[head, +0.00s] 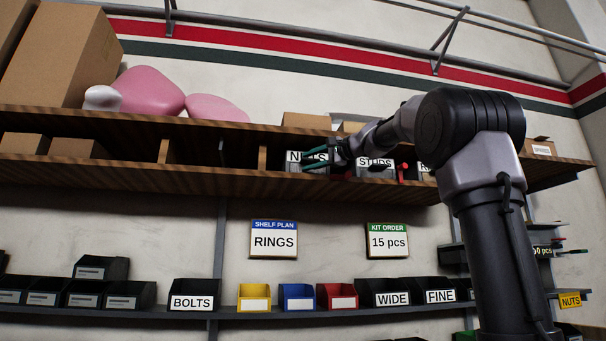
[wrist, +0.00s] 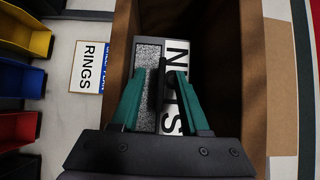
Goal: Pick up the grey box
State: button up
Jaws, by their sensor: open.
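A grey box (head: 293,168) with a white NUTS label sits in a compartment of the upper wooden shelf. In the wrist view the grey box (wrist: 149,52) shows a speckled grey face beside its label, inside the brown walls of the compartment. My gripper (head: 316,155) reaches in front of it from the right. In the wrist view my gripper (wrist: 167,78) has its green fingers apart, with the tips over the box's front and part of the label. Nothing is seen held; whether the fingers touch the box I cannot tell. The fingers hide part of it.
A box labelled STUDS (head: 375,168) stands to the right on the same wooden shelf (head: 120,176). A wooden divider (head: 262,158) is just left of the grey box. A lower shelf holds yellow (head: 254,297), blue (head: 297,297) and red (head: 337,297) bins.

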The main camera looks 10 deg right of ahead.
jog(key=shift+w+a, duration=0.15)
grip_shut()
dwell(1.4)
